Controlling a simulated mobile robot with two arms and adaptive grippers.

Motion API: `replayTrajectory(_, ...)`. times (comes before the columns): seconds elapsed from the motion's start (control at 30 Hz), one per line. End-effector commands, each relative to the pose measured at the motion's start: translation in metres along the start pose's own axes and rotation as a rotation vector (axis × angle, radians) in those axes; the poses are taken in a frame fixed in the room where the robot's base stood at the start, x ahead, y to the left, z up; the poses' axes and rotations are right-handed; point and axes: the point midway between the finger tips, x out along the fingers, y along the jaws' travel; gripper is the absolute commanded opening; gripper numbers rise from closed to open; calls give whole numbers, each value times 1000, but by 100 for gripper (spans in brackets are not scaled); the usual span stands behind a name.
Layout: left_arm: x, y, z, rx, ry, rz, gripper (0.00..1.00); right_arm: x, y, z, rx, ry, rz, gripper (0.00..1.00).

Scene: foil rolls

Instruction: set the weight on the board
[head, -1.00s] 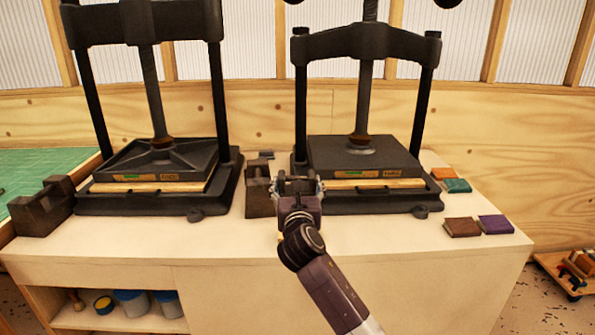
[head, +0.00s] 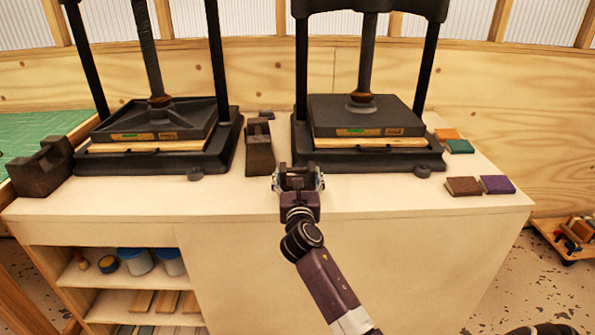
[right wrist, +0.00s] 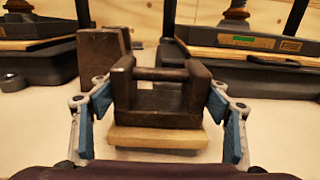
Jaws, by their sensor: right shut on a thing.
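My right gripper (head: 299,179) is over the front part of the bench, before the gap between the two presses. It is shut on a dark iron weight (right wrist: 160,101), a block with two uprights and a crossbar, held between the blue-padded fingers. A pale wooden board (right wrist: 157,138) shows directly under the weight in the right wrist view. I cannot tell whether the two touch. In the head view the board is hidden by the gripper. My left gripper is out of view.
A press (head: 365,152) stands behind to the right, another press (head: 150,170) to the left. Similar dark weights stand between them (head: 260,152) and at the far left (head: 38,172). Small brown (head: 462,187) and purple (head: 497,185) blocks lie right. The bench front is clear.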

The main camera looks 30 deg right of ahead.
Motion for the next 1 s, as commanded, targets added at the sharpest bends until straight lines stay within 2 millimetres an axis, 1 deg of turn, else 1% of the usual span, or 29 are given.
replayTrajectory(0.03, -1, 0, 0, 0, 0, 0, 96, 0, 0, 7, 1, -12, 2, 12)
replayTrajectory(0.27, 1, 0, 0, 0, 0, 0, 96, 0, 0, 4, 0, -11, 2, 12)
replayTrajectory(0.3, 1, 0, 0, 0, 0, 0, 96, 0, 0, -2, -1, 0, 0, 74)
replayTrajectory(0.43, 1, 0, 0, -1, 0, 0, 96, 0, 0, -2, -1, 1, 0, 88)
replayTrajectory(0.8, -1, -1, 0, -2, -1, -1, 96, -1, 0, 1, 1, 1, 0, 88)
replayTrajectory(0.87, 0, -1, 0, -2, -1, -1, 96, -6, 0, 0, -1, 1, 1, 88)
replayTrajectory(1.0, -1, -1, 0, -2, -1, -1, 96, -25, 0, -1, -2, 1, 1, 88)
